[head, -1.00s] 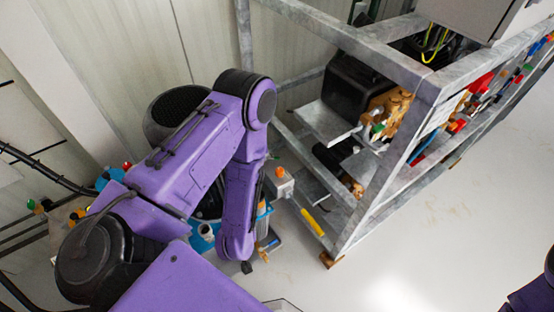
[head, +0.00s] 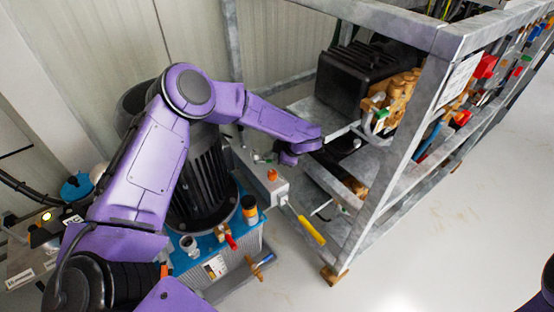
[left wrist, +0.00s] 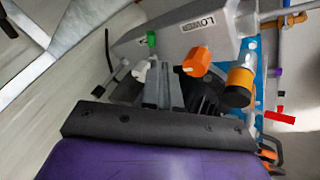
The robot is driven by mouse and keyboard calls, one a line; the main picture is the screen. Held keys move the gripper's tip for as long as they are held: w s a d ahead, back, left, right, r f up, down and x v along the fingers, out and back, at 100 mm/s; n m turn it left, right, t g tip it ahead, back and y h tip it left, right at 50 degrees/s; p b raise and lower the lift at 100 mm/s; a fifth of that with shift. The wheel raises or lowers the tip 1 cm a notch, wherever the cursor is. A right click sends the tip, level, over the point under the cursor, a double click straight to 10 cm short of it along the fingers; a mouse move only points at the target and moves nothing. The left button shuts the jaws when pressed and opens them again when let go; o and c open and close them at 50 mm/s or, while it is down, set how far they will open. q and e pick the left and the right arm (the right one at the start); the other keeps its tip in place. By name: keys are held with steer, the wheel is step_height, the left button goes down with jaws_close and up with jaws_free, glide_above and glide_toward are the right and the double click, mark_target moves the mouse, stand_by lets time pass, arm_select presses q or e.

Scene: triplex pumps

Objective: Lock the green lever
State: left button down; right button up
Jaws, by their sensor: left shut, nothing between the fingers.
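The green lever or knob (left wrist: 152,38) shows in the left wrist view, at the left end of a grey box (left wrist: 180,35) marked LOWER. My left gripper (left wrist: 161,70) points at this box with its grey fingers shut and empty. Its fingertips appear just below the green part in the picture; I cannot tell whether they touch the box. In the head view my left gripper (head: 288,158) is small and partly hidden by its own wrist, above the grey box (head: 268,180). My right gripper is out of view.
An orange knob (left wrist: 197,63) is on the box, and an orange-black cylinder (left wrist: 238,85) and a red handle (left wrist: 280,117) are close by. A yellow handle (head: 312,230) sticks out from the box. A metal frame (head: 405,150) stands to the right. The floor (head: 450,230) is clear.

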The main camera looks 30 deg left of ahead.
mark_target(264, 161)
arm_select(q)
steer(key=b+x, duration=0.1)
steer(key=x, duration=0.7)
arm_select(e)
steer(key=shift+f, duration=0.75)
